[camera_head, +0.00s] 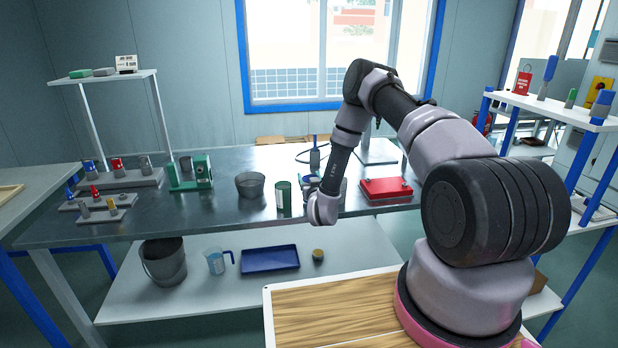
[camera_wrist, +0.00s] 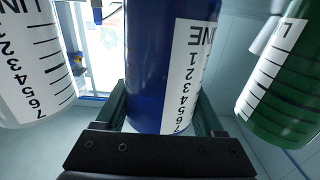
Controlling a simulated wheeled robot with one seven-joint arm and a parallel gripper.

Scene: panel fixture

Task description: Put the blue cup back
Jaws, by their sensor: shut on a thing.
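The blue cup (camera_wrist: 150,60), with a white scale label, fills the middle of the wrist view. My gripper (camera_wrist: 162,97) is shut on it, one finger on each side. A green cup (camera_wrist: 290,95) with a like label is to the right, apart from the fingers. A whitish cup (camera_wrist: 35,65) is to the left. In the head view the green cup (camera_head: 283,198) stands on the metal bench, left of my wrist. My arm's end hides most of the blue cup there, and I cannot tell whether its base touches the bench.
On the bench (camera_head: 230,215) stand a grey bucket (camera_head: 250,185), a green device (camera_head: 190,173) and socket racks at left. A red case (camera_head: 386,188) lies right of my wrist. The lower shelf holds a dark bucket (camera_head: 163,262), a jug (camera_head: 216,262) and a blue tray (camera_head: 270,260).

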